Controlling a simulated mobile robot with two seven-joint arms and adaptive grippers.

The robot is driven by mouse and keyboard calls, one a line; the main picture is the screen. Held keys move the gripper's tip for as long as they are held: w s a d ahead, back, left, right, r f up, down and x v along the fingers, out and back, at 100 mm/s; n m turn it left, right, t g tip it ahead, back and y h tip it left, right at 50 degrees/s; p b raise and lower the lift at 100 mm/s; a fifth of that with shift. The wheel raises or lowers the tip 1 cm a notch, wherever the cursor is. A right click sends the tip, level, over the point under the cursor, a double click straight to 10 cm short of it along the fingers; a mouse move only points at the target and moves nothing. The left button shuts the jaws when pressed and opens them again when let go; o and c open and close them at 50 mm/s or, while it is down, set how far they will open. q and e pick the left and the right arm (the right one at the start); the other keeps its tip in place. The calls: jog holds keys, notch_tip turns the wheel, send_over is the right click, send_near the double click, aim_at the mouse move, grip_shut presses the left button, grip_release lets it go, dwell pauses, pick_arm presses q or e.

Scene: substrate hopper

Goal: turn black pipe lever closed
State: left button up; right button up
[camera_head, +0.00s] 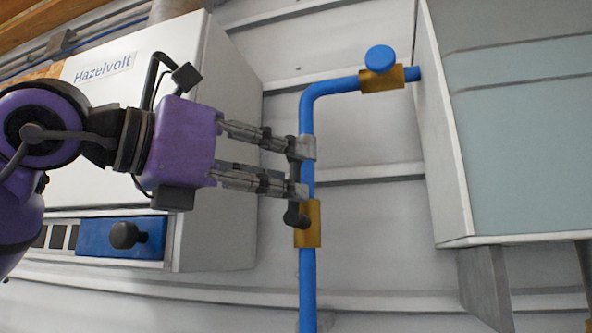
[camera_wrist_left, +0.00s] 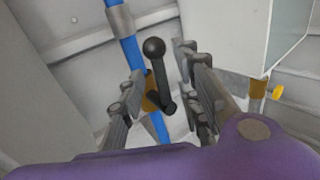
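The black pipe lever (camera_head: 296,213) sits on a brass valve body (camera_head: 308,236) on the vertical blue pipe (camera_head: 307,280). In the left wrist view the lever (camera_wrist_left: 160,75) shows a round knob at its far end and lies in the gap between my fingers. My left gripper (camera_head: 302,168) is open in front of the pipe, just above the brass body, and partly hides the lever. In the left wrist view the fingers of my left gripper (camera_wrist_left: 160,85) stand apart, with visible room to the right of the lever. Contact cannot be told. My right gripper is not in view.
A blue round knob (camera_head: 380,59) sits on another brass fitting (camera_head: 382,78) at upper right. A white cabinet (camera_head: 225,90) marked Hazelvolt stands behind my left arm, with a blue panel (camera_head: 90,237) below. A pale hopper box (camera_head: 520,130) is at right.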

aim_at(290, 176)
pick_arm(q)
jog(key=shift+x, duration=1.55)
grip_shut()
